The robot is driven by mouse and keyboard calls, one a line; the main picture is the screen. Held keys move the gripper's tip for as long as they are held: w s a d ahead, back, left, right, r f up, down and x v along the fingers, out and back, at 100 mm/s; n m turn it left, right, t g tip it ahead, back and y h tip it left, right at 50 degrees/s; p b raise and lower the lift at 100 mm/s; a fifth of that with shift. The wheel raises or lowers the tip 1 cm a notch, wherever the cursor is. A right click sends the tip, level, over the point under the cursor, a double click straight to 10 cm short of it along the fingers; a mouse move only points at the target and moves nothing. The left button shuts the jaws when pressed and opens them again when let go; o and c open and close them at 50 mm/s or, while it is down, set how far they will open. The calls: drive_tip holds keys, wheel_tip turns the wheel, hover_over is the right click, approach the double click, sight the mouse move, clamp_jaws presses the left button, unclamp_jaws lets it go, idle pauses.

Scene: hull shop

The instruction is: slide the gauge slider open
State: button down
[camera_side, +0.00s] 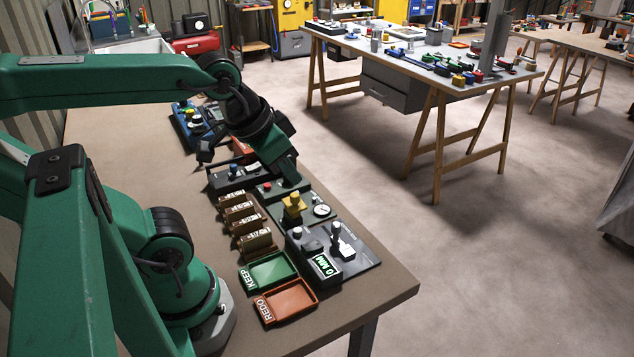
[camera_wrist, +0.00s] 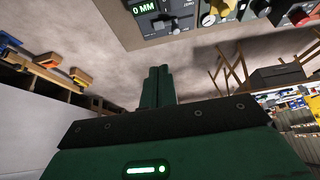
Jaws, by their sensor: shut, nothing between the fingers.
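The gauge (camera_side: 364,252) is a dark grey plate near the bench's front right end. A lit readout (camera_side: 322,266) on it shows 0 MM. A pale upright slider block (camera_side: 342,240) stands on the plate. In the wrist view the readout (camera_wrist: 143,7) shows at the top edge, with dark gauge parts beside it. My gripper (camera_side: 292,180) is in the air behind the gauge, near the green panel with the yellow knob, apart from the slider. In the wrist view my gripper (camera_wrist: 160,68) has its two green fingers together, empty.
A green panel with a yellow knob (camera_side: 293,203) and a white dial (camera_side: 321,210) adjoins the gauge. Brown labelled blocks (camera_side: 254,238) stand in a row to the left. A green KEEP tray (camera_side: 268,270) and an orange REDO tray (camera_side: 290,300) lie in front.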

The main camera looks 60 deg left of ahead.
drive_tip(key=c, duration=2.1)
unclamp_jaws()
drive_tip(key=o, duration=0.7)
drive_tip(key=shift+w, duration=0.1)
drive_tip(key=shift+c, duration=0.2)
drive_tip(key=shift+o, duration=0.9)
drive_tip(key=shift+w, duration=0.15)
drive_tip(key=n+g, duration=0.2)
drive_tip(key=g, duration=0.3)
approach(336, 225)
drive_tip(key=shift+w+d+f, duration=0.1)
drive_tip(key=shift+d, duration=0.15)
drive_tip(key=shift+w+a+f+g, duration=0.15)
drive_tip(key=shift+w+f+g, duration=0.15)
drive_tip(key=shift+f, duration=0.25)
drive_tip(key=shift+f, duration=0.15)
drive_tip(key=shift+s+a+f, duration=0.1)
drive_tip(key=shift+a+f, duration=0.05)
drive_tip(key=shift+f, duration=3.55)
